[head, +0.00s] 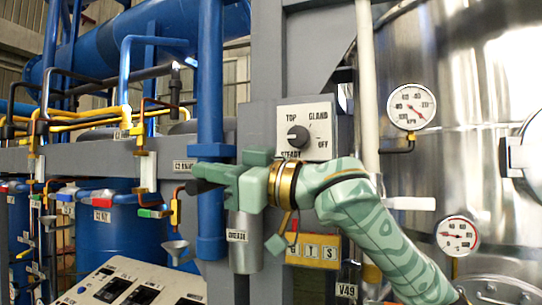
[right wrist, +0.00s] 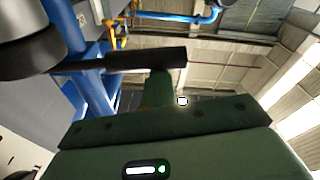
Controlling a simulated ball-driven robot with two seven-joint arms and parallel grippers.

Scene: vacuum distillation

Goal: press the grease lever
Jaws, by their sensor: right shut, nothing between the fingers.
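The grease canister (head: 243,245) is a grey cylinder with a GREASE label, fixed below the grey beam in the head view. My right gripper (head: 203,171) is green, shut and empty, just above the canister. A black lever grip (head: 199,187) sticks out to the left beside its fingers. In the right wrist view the lever (right wrist: 145,59) is a thick black bar on a thinner rod. The shut fingers (right wrist: 158,88) reach up to it there; I cannot tell whether they touch. My gripper hides the lever's root in the head view. My left gripper is out of view.
A blue vertical pipe (head: 210,90) stands close behind the gripper. A selector knob panel (head: 304,131) is above right of it, and a lettered yellow box (head: 313,250) is below my forearm. A sloping control console (head: 130,284) is at lower left. A steel vessel (head: 460,70) with gauges fills the right.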

